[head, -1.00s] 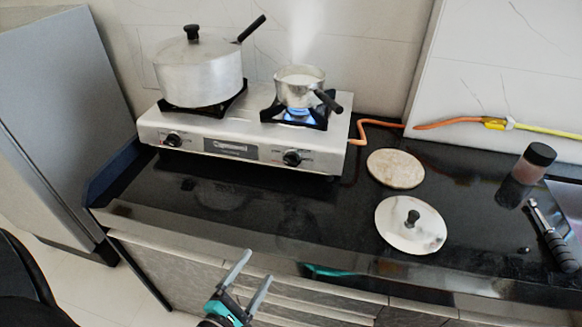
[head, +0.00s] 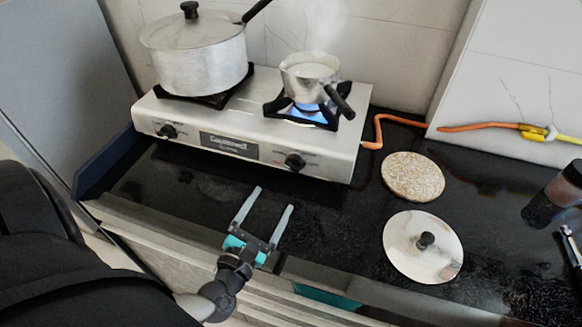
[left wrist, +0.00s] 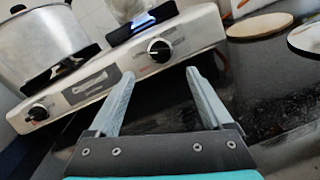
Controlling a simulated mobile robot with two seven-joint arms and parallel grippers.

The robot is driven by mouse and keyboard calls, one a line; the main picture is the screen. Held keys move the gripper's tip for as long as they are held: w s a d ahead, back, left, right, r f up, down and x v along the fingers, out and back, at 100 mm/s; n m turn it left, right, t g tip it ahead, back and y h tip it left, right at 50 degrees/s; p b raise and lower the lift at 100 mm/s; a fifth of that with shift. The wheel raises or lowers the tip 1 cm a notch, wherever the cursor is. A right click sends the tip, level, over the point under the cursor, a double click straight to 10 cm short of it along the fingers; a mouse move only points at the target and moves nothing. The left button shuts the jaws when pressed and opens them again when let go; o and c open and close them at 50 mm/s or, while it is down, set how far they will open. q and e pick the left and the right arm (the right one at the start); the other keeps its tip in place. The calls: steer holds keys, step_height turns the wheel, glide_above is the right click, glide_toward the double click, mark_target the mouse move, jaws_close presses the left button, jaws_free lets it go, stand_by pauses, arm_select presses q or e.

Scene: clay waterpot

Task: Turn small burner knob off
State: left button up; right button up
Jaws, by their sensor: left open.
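The small burner knob (head: 295,161) is a black dial with a light pointer mark, on the right of the silver stove's (head: 190,118) front panel. It also shows in the left wrist view (left wrist: 160,50), ahead of the fingertips and between their lines. A blue flame (head: 305,108) burns under the small pot (head: 308,76), which steams. My left gripper (head: 276,198) is open and empty, over the counter's front part, short of the knob and not touching it. It fills the lower part of the left wrist view (left wrist: 159,75). My right gripper does not show.
A large lidded pot (head: 195,60) stands on the left burner, with another knob (head: 168,131) below. The small pot's black handle (head: 338,100) juts out to the right. A round board (head: 413,175) and a lid (head: 422,247) lie at right. An orange hose (head: 379,130) leaves the stove.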

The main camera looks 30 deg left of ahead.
mark_target(290, 170)
arm_select(q)
steer(key=w, duration=0.3)
steer(key=w+a, duration=0.1)
steer(key=w, duration=0.3)
steer(key=w+a, duration=0.1)
steer(key=w, duration=0.3)
steer(key=shift+w, duration=0.15)
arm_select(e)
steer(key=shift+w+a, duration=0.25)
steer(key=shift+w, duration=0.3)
arm_select(q)
steer(key=shift+c, duration=0.4)
jaws_close()
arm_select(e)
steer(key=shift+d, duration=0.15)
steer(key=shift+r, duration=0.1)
